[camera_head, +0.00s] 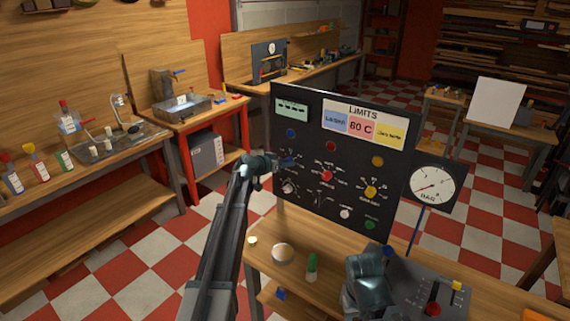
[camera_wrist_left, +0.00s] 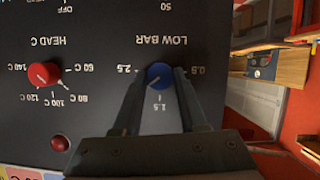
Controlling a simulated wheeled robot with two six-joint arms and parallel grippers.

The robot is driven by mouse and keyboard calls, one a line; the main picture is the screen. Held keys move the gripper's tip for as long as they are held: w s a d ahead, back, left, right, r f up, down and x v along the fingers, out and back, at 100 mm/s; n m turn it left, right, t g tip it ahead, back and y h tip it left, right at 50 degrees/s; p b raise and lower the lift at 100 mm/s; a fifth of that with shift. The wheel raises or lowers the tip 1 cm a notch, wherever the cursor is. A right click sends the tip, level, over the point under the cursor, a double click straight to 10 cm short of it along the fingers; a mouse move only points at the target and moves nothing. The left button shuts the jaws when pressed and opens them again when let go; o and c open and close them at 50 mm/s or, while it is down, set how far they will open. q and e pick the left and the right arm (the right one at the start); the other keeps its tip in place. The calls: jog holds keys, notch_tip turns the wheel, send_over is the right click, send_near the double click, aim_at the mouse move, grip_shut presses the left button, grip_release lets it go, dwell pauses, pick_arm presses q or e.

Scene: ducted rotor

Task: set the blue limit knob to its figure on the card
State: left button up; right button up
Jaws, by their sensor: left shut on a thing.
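The blue limit knob (camera_wrist_left: 160,76), labelled LOW BAR, is on the dark panel. My left gripper (camera_wrist_left: 158,88) is shut on it, one finger on each side. In the upside-down wrist view the figures 2.5, 1.5 and 0.5 show around it. A pale mark on the knob seems to point down-left, between 1.5 and 2.5. In the head view my left gripper (camera_head: 268,163) covers part of this knob. The LIMITS card (camera_head: 361,126) has blue, red and yellow fields; the blue figure is too small to read. My right gripper (camera_head: 368,268) is low at the front, its fingers unclear.
The panel (camera_head: 320,215) also has a red HEAD C knob (camera_wrist_left: 44,74) and a yellow knob (camera_head: 371,191). A pressure gauge (camera_head: 432,185) stands right of the panel. A box with levers (camera_head: 410,283) and a green-topped item (camera_head: 312,266) are on the bench in front.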

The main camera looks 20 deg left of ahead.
pick_arm(q)
grip_shut()
jog(key=shift+w+a+f+n+g+h+b, duration=0.15)
jog(key=shift+n+h+b, duration=0.95)
jog(key=shift+n, duration=0.6)
jog(key=shift+s+a+f+n+g+h+b, duration=0.15)
jog(key=shift+n+h+b, duration=0.9)
jog(key=shift+n, duration=0.65)
jog(key=shift+r+h, duration=0.1)
jog(key=shift+h, duration=0.15)
jog(key=o, duration=0.9)
grip_release()
jog(key=shift+w, duration=0.1)
